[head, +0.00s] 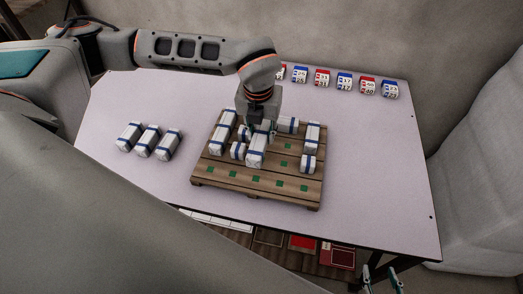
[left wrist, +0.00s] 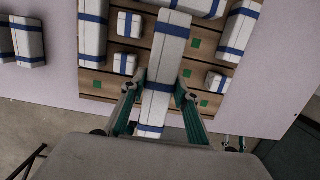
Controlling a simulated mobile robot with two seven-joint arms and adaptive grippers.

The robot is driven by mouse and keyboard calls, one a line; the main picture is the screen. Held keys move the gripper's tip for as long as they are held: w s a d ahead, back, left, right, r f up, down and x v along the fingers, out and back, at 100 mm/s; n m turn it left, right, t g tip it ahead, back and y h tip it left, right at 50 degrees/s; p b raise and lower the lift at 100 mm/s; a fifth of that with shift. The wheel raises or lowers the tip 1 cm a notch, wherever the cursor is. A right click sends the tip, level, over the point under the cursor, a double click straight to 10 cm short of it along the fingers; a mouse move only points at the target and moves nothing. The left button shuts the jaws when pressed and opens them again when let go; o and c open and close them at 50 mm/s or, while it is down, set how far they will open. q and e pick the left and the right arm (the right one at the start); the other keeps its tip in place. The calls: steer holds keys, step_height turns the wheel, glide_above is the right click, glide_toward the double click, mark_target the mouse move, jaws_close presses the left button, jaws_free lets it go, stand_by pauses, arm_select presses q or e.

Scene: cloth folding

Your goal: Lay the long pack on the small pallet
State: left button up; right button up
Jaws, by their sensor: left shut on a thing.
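My left gripper (head: 258,128) is over the small wooden pallet (head: 215,172) and shut on a long white pack with blue bands (head: 256,152). In the left wrist view the pack (left wrist: 166,60) lies lengthwise between the two teal fingers. It looks larger than the packs around it, so it seems to be above the slats; the exact gap cannot be told. Other long packs (head: 222,133) and short packs (head: 308,164) lie on the pallet to both sides. Green squares mark bare slats. My right gripper (head: 382,276) is at the lower right, fingers apart and empty.
Three white packs (head: 144,142) lie on the table left of the pallet. A row of red and blue numbered blocks (head: 344,82) stands along the back edge. The table (head: 375,165) is clear right of the pallet. A grey padded shape (head: 482,170) stands beyond its right edge.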

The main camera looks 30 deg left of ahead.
mark_target(260, 136)
arm_select(q)
step_height(260, 136, down, 9)
steer(key=shift+r, duration=0.2)
stand_by(0.3)
steer(key=o, duration=0.8)
steer(key=shift+f, duration=0.15)
steer(key=shift+o, duration=0.6)
steer(key=shift+r, duration=0.3)
steer(key=r, duration=0.4)
steer(key=s+r, duration=0.1)
steer(key=r, duration=0.6)
steer(key=shift+s+d+r, duration=0.25)
steer(key=shift+s+r, duration=0.1)
